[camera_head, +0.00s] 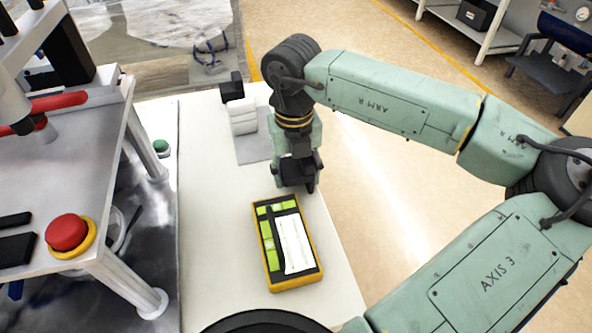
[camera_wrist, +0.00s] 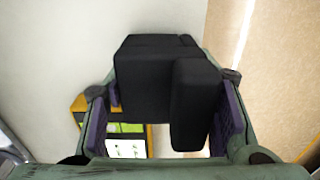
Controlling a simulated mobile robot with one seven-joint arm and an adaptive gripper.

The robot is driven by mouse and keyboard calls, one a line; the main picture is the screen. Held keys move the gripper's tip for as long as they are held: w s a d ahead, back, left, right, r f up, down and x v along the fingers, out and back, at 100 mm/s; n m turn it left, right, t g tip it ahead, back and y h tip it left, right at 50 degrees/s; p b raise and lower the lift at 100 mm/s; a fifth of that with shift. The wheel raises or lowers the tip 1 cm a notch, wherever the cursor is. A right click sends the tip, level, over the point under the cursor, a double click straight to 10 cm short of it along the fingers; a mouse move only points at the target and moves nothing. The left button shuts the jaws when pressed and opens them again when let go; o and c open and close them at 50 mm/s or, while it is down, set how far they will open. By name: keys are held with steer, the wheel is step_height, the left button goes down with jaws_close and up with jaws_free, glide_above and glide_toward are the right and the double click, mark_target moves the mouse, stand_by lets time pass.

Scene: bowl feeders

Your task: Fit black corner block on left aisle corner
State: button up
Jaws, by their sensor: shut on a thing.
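My gripper (camera_head: 298,186) hangs above the white table, just behind the yellow-edged tray. In the wrist view, its purple-padded fingers (camera_wrist: 165,115) are closed on the two sides of a black corner block (camera_wrist: 155,70). The block is dark, with a large body and a narrower part projecting at the right. In the head view the block is hard to separate from the dark gripper. I cannot tell which spot is the left aisle corner.
A yellow-edged tray (camera_head: 262,262) with green pieces and a white sheet lies on the white table (camera_head: 212,230). A grey machine bench (camera_head: 85,165) with a red button (camera_head: 67,232) stands at left. A small green button (camera_head: 161,147) is beside it. Open floor lies right.

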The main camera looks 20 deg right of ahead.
mark_target(295, 166)
steer(key=o, duration=1)
steer(key=shift+r, duration=0.1)
step_height(295, 166, up, 12)
steer(key=shift+a+r+b, duration=0.1)
steer(key=shift+b, duration=0.4)
